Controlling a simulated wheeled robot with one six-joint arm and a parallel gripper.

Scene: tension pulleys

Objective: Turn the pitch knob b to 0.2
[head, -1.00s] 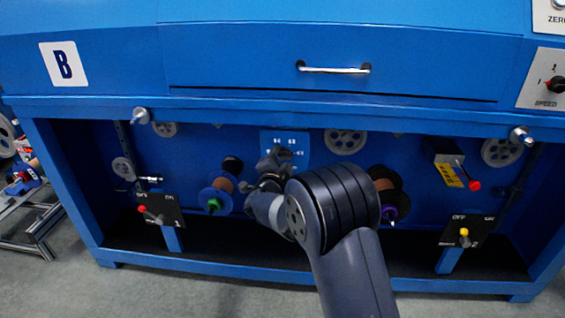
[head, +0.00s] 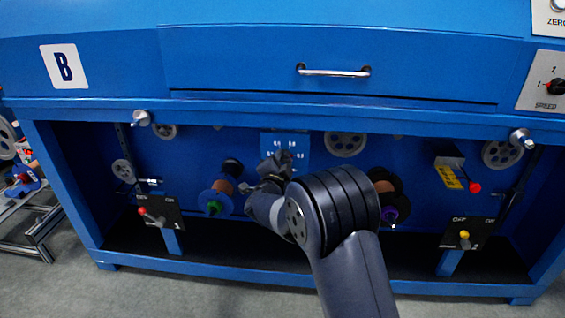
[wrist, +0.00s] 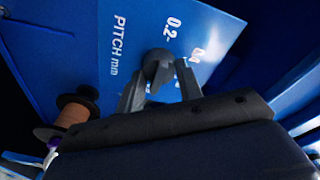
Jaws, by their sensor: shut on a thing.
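The dark grey pitch knob b (wrist: 158,66) sits on a blue plate (wrist: 135,20) marked "PITCH mm" and "0.2" in the wrist view. A second, partly hidden mark shows to the right of "0.2". My gripper (wrist: 160,84) has its two fingers on either side of the knob, shut on it. Which mark the knob points at is hard to tell. In the head view my gripper (head: 276,168) is in front of the plate (head: 291,139), under machine B's drawer; my arm covers the plate's lower part and the knob.
A spool with a green end (head: 214,207) is left of my gripper, and one with a purple end (head: 390,212) is to its right. The machine's blue top beam (head: 230,108) runs above my arm.

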